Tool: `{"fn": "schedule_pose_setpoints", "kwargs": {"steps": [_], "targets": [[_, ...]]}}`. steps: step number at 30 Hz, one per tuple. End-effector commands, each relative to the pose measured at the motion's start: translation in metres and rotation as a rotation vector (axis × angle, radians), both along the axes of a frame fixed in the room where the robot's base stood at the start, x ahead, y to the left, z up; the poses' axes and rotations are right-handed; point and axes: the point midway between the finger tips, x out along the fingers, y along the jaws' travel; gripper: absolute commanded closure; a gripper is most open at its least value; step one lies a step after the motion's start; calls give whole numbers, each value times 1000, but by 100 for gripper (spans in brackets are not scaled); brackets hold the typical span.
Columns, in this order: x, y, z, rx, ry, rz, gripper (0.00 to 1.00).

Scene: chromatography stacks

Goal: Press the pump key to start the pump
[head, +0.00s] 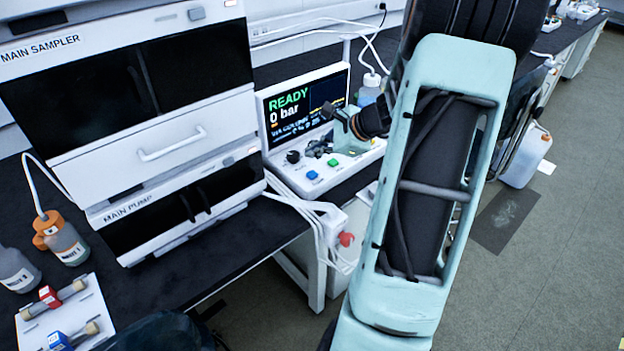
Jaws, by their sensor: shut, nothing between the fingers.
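The control console (283,181) stands on the bench, right of the main pump module. Its screen (290,112) reads "READY" and "0 bar". On its sloping panel are a blue key (312,175) and a green key (333,163); their labels are too small to read, so I cannot tell which is the pump key. A dark round knob (292,156) sits at the panel's left. My gripper (318,148) is shut and empty, just over the panel between screen and keys. It appears apart from both coloured keys; I cannot tell if it touches the panel. My wrist hides the panel's upper right.
The main sampler (150,150) and main pump (115,245) stack stands left of the console. Bottles (66,240) and a white tray (92,305) sit at the bench's left.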

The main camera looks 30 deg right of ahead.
Motion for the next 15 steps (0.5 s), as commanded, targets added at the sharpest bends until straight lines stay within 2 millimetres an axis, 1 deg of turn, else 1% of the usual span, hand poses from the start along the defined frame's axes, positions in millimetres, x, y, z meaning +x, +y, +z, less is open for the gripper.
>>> {"fn": "schedule_pose_setpoints", "kwargs": {"steps": [1,6,10,15], "targets": [[0,0,-15,2,1,0,100],[0,0,-34,1,0,0,100],[0,0,-41,1,0,0,100],[0,0,-42,1,-1,1,100]]}}
